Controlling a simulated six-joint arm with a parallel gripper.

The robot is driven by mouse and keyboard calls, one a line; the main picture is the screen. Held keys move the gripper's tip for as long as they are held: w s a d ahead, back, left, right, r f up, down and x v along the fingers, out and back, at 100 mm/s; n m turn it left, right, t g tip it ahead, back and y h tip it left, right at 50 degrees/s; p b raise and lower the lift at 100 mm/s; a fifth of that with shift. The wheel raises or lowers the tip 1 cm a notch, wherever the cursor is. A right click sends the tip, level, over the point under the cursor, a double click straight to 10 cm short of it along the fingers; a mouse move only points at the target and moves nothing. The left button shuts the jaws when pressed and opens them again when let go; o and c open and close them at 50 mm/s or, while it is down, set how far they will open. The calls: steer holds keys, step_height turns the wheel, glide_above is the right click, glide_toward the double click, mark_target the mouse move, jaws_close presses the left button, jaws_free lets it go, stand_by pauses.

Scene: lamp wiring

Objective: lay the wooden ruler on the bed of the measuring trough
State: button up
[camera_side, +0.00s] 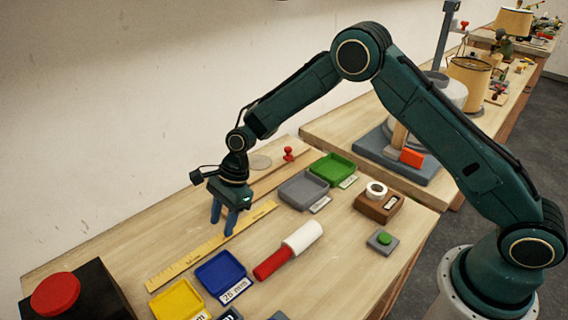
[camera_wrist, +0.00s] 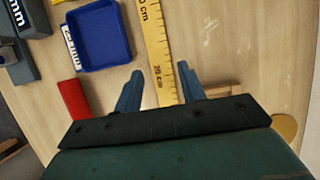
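The yellow wooden ruler (camera_side: 190,258) lies flat on the bench, running diagonally from front left to back right. It also shows in the wrist view (camera_wrist: 156,42), passing between my fingers. My gripper (camera_side: 224,220) points down over the ruler, its two blue fingers apart. In the wrist view my gripper (camera_wrist: 160,86) is open, one finger on each side of the ruler, with a gap on both sides. I cannot tell the exact fingertip height. A low wooden strip (camera_side: 284,174) behind my gripper may be part of the measuring trough; my gripper partly hides it.
A blue tray (camera_side: 221,277), a yellow tray (camera_side: 180,301), a grey tray (camera_side: 303,190) and a green tray (camera_side: 333,168) stand on the bench. A red-and-white cylinder (camera_side: 290,249) lies right of the ruler. A red button box (camera_side: 57,295) is front left. A red knob (camera_side: 289,154) stands behind.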

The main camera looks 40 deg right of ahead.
mark_target(218, 240)
steer(key=shift+x, duration=1.75)
steer(key=c, duration=0.8)
steer(key=shift+r, duration=0.2)
steer(key=shift+c, duration=0.2)
step_height(218, 240, up, 20)
steer(key=shift+f, duration=0.15)
